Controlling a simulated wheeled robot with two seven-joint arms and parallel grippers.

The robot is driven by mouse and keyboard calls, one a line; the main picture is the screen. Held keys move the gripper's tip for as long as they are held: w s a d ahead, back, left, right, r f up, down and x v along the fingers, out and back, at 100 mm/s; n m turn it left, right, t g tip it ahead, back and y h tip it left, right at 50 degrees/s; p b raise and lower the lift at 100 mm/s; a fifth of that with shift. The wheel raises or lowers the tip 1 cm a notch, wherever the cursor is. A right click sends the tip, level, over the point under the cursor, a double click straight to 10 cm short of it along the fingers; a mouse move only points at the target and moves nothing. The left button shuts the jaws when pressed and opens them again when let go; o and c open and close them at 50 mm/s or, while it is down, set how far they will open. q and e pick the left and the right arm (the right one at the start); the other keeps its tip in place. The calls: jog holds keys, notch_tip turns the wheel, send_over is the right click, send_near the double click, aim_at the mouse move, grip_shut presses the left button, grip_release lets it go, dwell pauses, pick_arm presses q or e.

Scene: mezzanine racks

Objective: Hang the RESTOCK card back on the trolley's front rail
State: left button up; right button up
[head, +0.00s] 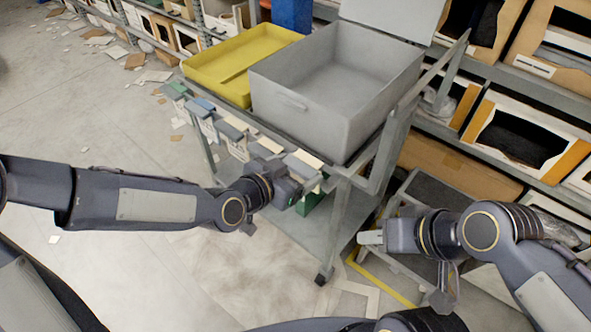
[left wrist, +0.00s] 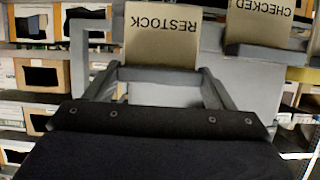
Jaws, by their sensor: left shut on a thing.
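The tan RESTOCK card (left wrist: 160,38) shows upside down in the left wrist view, between the fingertips of my left gripper (left wrist: 158,75). In the head view my left gripper (head: 296,186) is at the right end of the trolley's front rail, shut on the card; there the arm and neighbouring cards make it hard to pick out. I cannot tell whether the card touches the rail. A CHECKED card (left wrist: 262,30) is beside it in the left wrist view. The trolley (head: 335,220) is grey. My right gripper (head: 370,238) is low, right of the trolley; its opening is unclear.
A yellow tray (head: 215,88) and an open grey bin (head: 300,125) sit on the trolley top. Several cards with grey and blue holders line its front edge. A dark step or platform (head: 405,240) stands at right. Racks with boxes stand behind. Floor at left has scattered paper.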

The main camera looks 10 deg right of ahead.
pick_arm(q)
jog(key=shift+f, duration=0.1)
dwell(0.3)
jog(key=shift+f+b, duration=1.35)
jog(key=shift+b, duration=0.15)
jog(key=o, duration=1)
jog(key=s+a+r+n+y+p, duration=0.1)
jog(key=s+a+r+n+y, duration=0.15)
jog(key=a, duration=0.85)
jog(key=s+a+r+n+y, duration=0.1)
jog(key=s+a+n+y, duration=0.25)
jog(key=a, duration=0.75)
jog(key=s+a+n+g, duration=0.2)
jog(key=s+a+n, duration=0.5)
jog(key=s, duration=0.6)
notch_tip(320, 180, up, 19)
jog(key=a+m+p, duration=0.1)
jog(key=p, duration=1.8)
jog(key=shift+s+g+y, duration=0.2)
jog(key=shift+g+y, duration=0.1)
jog(key=shift+y, duration=0.1)
